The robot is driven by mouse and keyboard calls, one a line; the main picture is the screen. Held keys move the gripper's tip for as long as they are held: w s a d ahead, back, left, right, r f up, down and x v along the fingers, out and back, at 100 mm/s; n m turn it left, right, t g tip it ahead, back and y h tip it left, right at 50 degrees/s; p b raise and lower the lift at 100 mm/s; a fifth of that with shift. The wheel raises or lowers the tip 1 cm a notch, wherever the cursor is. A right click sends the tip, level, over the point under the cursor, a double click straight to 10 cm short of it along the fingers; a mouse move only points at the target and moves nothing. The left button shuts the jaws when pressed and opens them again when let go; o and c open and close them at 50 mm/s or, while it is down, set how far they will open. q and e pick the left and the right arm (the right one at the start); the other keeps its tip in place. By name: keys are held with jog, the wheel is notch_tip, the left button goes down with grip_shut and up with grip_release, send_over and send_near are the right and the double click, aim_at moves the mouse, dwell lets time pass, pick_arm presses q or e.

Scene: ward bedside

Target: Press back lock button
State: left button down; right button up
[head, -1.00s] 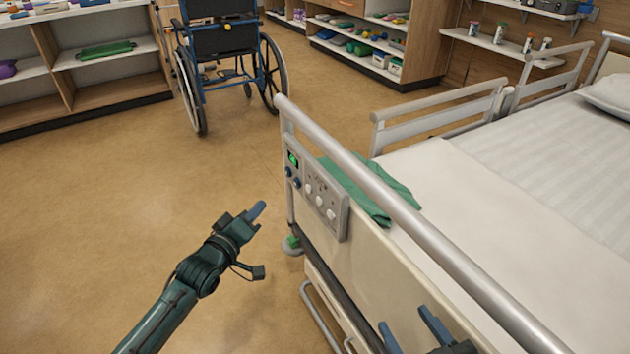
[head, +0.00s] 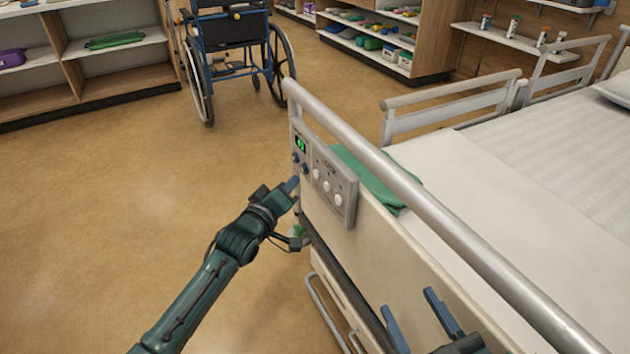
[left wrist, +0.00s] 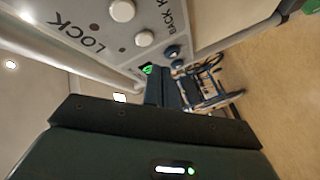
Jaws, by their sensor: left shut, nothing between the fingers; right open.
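The control panel (head: 345,214) is on the outer face of the bed's end board, with a column of white round buttons (head: 326,187), two blue knobs (head: 303,169) and a green-lit display (head: 300,145). In the left wrist view, white buttons (left wrist: 144,39) stand beside printed "LOCK" and partly cut-off "BACK" lettering; I cannot tell which button is the back lock. My left gripper (head: 292,184) is shut and empty, its tip by the panel's left edge, just below the blue knobs. I cannot tell whether it touches. My right gripper (head: 407,300) is open and empty over the end board.
The bed's grey rail (head: 400,190) runs above the panel, and a green cloth (head: 372,184) lies behind it on the bed. A wheelchair (head: 235,60) stands at the back by shelves (head: 120,90). The floor left of the bed is clear.

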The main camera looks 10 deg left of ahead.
aim_at(317, 174)
pick_arm(q)
jog(key=shift+w+d, duration=0.65)
jog(key=shift+d, duration=0.3)
jog(key=shift+d, duration=0.1)
dwell(1.4)
jog(key=shift+w+d, duration=0.25)
jog(key=shift+w+d, duration=0.2)
jog(key=shift+d, duration=0.1)
dwell(0.7)
jog(key=shift+s+a+p, duration=0.5)
jog(key=shift+a+p, duration=0.1)
jog(key=shift+a, duration=0.05)
